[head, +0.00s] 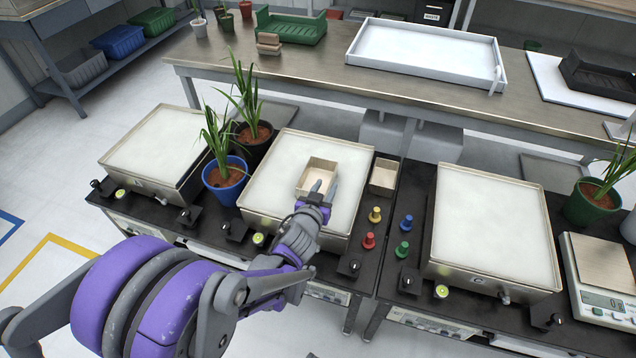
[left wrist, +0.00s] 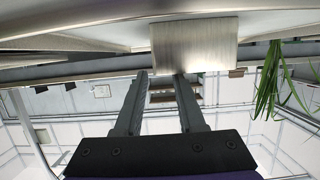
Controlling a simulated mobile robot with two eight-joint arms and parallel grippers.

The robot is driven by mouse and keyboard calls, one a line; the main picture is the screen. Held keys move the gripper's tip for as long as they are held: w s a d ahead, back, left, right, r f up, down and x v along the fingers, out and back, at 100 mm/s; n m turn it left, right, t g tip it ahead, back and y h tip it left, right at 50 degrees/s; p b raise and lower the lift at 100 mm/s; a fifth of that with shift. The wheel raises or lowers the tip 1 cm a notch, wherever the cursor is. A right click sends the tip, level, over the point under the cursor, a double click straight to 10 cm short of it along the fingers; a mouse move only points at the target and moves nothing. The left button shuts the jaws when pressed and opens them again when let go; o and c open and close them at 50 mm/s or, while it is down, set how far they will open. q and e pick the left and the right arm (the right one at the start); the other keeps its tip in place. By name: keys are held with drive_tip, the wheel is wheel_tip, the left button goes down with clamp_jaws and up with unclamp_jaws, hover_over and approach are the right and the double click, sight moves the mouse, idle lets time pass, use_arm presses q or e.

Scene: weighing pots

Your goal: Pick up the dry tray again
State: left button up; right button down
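A small square tray (head: 318,165) with a pale inside stands on the white surface of the middle basin. A similar small tray (head: 383,178) stands on the black bench just right of that basin. I cannot tell from looks which one is the dry tray. My left gripper (head: 322,189) reaches over the middle basin at the near side of the tray there. In the left wrist view its fingers (left wrist: 160,80) are apart with nothing between them, and the tray's metal wall (left wrist: 195,45) is just beyond the tips. Contact is unclear. My right gripper is out of view.
Potted plants in a blue pot (head: 226,190) and a black pot stand left of the middle basin. Red, yellow and green knobs (head: 404,250) stand right of it. A right basin (head: 490,225) and a scale (head: 603,300) are farther right.

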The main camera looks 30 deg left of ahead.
use_arm(q)
drive_tip(key=b+x, duration=0.1)
drive_tip(key=x, duration=0.3)
drive_tip(key=shift+w+d+f, duration=0.1)
clamp_jaws()
idle(1.2)
